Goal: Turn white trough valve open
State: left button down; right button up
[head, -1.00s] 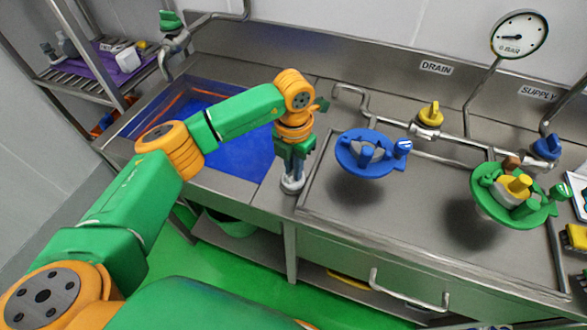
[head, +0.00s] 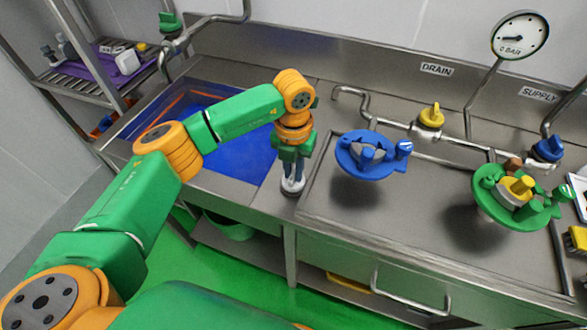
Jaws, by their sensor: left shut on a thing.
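A small white valve (head: 292,187) stands on the steel counter, at the right front corner of the blue-lined trough (head: 228,152). My left gripper (head: 293,176) points straight down and is shut on the white valve from above. The fingers and the green gripper body hide much of it, so the angle of its handle cannot be told. My right gripper is not in view.
Right of my left gripper, a blue round part (head: 352,165) and a green round part (head: 487,207) sit over the steel worktop (head: 410,230). Behind them runs a pipe with a yellow valve (head: 431,117) and a blue valve (head: 548,149). A pressure gauge (head: 520,35) stands at the back right.

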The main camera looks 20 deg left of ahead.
aim_at(293, 173)
pick_arm(q)
jog(key=c, duration=0.9)
grip_release()
jog(key=shift+o, duration=0.2)
notch_tip(293, 173, up, 7)
jog(key=shift+f+b, duration=0.2)
jog(key=shift+b, duration=0.65)
jog(key=shift+r, duration=0.3)
